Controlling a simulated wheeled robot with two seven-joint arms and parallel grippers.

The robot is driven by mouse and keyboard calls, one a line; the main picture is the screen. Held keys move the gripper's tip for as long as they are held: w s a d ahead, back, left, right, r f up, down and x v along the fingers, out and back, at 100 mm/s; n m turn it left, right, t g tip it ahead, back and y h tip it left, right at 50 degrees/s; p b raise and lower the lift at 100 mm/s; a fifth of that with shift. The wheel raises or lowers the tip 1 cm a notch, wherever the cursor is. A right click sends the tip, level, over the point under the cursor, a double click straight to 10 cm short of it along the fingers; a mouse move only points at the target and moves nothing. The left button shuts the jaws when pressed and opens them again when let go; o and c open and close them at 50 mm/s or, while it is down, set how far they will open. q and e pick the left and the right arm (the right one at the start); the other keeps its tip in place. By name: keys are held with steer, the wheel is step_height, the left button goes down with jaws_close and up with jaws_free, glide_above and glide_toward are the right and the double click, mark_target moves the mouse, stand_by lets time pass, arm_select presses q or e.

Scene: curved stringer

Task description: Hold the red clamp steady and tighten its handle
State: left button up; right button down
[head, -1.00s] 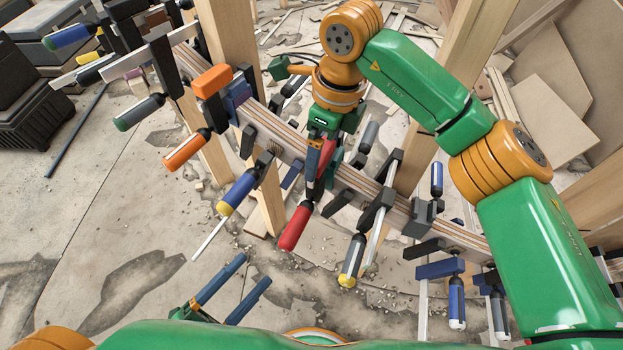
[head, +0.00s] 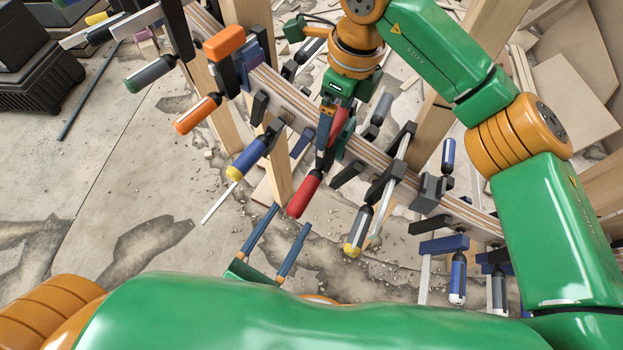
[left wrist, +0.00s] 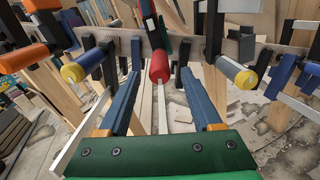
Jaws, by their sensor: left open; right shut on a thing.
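The red clamp (head: 341,127) is on the curved wooden strip (head: 376,160), its red handle (head: 304,194) hanging down toward me. My right gripper (head: 328,112) is shut on the clamp's upper part, partly hiding it. My left gripper (head: 291,218) is open and empty, its two blue fingers pointing up at the handle's lower end. In the left wrist view, the red handle (left wrist: 159,62) shows end-on between the fingertips, at about their height. I cannot tell whether its end is between the fingers or just beyond them; no finger visibly touches it.
Wooden posts (head: 274,165) hold the strip. Cracked floor lies below, with a black crate (head: 45,80) at far left.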

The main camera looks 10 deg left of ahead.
mark_target(322, 167)
arm_select(q)
steer(key=x, duration=0.9)
steer(key=shift+w+d, duration=0.15)
steer(key=shift+w, duration=0.25)
jaws_close()
